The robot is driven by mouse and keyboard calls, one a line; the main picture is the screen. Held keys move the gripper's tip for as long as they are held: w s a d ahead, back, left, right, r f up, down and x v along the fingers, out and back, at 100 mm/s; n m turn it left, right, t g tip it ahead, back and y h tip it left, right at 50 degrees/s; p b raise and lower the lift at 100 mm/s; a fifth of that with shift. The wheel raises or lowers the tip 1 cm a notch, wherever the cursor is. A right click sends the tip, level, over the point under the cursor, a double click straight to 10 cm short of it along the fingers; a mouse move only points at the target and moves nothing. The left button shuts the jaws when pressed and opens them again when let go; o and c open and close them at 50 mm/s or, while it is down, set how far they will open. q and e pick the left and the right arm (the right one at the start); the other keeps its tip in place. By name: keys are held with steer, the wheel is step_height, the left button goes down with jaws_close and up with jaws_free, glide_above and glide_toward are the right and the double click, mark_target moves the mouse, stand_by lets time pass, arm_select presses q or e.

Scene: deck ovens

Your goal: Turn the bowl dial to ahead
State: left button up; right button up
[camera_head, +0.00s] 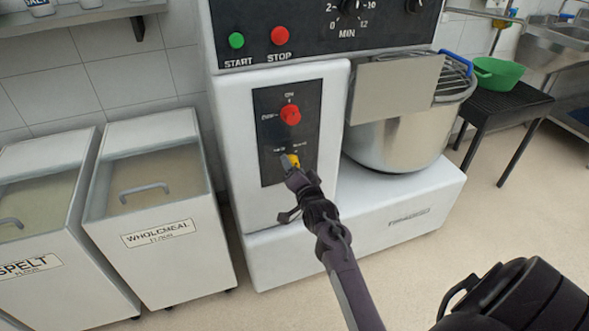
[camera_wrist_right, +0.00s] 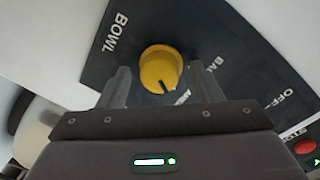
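The bowl dial (camera_wrist_right: 160,67) is a round yellow knob on a black panel, beside the word BOWL in the right wrist view. Its dark pointer mark faces the bottom of that picture, near a partly hidden label beginning with A. In the head view the yellow dial (camera_head: 295,160) shows low on the mixer's panel, partly covered by my right gripper (camera_head: 289,167). In the wrist view the right gripper's fingers (camera_wrist_right: 164,88) are apart, one on each side of the dial, with gaps visible between them and the knob. My left gripper is not in view.
A red knob (camera_head: 290,115) sits above the dial on the same panel. START (camera_head: 236,40) and STOP (camera_head: 279,36) buttons are higher up. The steel mixer bowl (camera_head: 400,142) is to the right; a wholemeal flour bin (camera_head: 160,258) is to the left.

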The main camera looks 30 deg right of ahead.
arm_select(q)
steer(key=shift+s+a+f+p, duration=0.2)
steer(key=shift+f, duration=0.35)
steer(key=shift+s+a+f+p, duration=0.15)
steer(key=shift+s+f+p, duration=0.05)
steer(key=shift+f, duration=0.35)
arm_select(e)
steer(key=v, duration=0.8)
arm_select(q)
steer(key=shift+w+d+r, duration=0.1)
arm_select(e)
steer(key=shift+w, duration=0.1)
